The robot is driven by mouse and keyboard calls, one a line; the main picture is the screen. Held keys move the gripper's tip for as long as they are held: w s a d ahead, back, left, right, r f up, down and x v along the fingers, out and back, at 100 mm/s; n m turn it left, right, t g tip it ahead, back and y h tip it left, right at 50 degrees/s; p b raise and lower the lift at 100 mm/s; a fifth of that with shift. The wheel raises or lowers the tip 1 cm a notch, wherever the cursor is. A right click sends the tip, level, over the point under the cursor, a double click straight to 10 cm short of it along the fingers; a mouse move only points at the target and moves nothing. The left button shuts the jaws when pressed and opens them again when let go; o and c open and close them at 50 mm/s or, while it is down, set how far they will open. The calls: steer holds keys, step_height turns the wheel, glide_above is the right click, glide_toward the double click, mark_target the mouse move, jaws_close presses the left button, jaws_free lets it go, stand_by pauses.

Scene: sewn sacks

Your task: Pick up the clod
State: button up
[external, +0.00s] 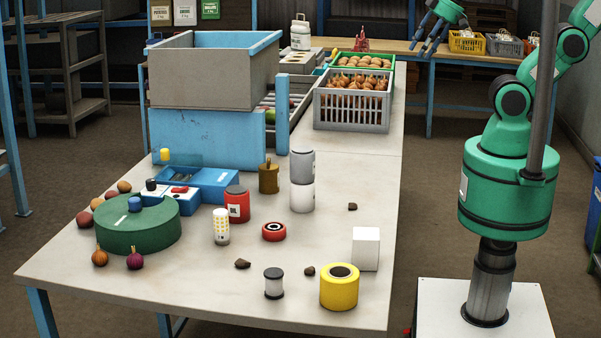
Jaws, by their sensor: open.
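Several small dark brown lumps that look like clods lie on the pale table (200,285). One clod (242,264) is near the front, left of a small black-and-white spool. Another clod (309,271) is between that spool and the yellow roll. A third clod (352,206) lies farther back near the right edge. I cannot tell which one the task means. My gripper (428,46) is open and empty at the top right, raised well away from the clods, with the back bench behind it.
Around the clods stand a white block (366,248), yellow roll (339,288), spool (274,283), red ring (274,231) and white-and-grey cylinders (302,182). A green drum (138,228) is at left. Crates of onions (352,106) stand behind.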

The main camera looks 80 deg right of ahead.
steer(key=w+a+f+g+p, duration=0.1)
steer(key=w+a+f+g, duration=0.1)
steer(key=w+a, duration=0.6)
steer(key=n+g+p, duration=0.2)
steer(key=g+p, duration=0.1)
steer(key=g, duration=0.1)
glide_above(353, 206)
step_height(353, 206, down, 22)
steer(key=shift+s+d, duration=0.15)
steer(key=shift+d, duration=0.3)
step_height(353, 206, down, 8)
steer(key=shift+r+b, duration=0.1)
steer(key=shift+b, duration=0.3)
steer(key=shift+f, duration=0.35)
